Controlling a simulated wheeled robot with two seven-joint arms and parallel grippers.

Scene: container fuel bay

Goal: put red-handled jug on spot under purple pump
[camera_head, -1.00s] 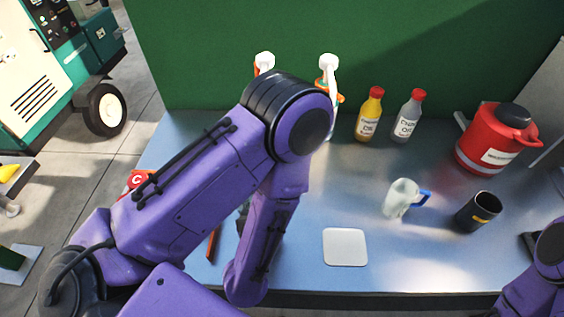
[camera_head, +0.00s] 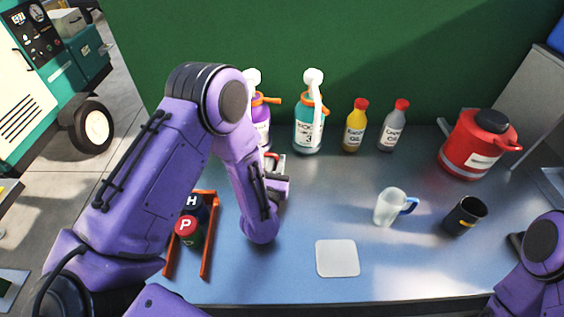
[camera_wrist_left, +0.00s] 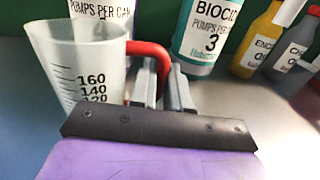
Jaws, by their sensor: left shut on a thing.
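The clear red-handled jug (camera_wrist_left: 85,65) with black volume marks fills the left of the left wrist view. My left gripper (camera_wrist_left: 160,82) is shut on its red handle (camera_wrist_left: 150,50). In the head view my left gripper (camera_head: 275,180) is near the back of the bench, and my arm hides most of the jug. The purple pump bottle (camera_head: 261,122), with white head and orange nozzle, stands just behind it, partly hidden. I cannot see the spot under its nozzle, nor whether the jug touches the bench. Of my right arm, only links show at lower right.
A teal pump bottle (camera_head: 308,132) stands right of the purple one. Yellow (camera_head: 354,132) and grey (camera_head: 392,132) bottles, a red container (camera_head: 470,152), a blue-handled jug (camera_head: 388,208) and a black mug (camera_head: 462,218) follow. A white mat (camera_head: 337,258) and an orange rack (camera_head: 207,255) are in front.

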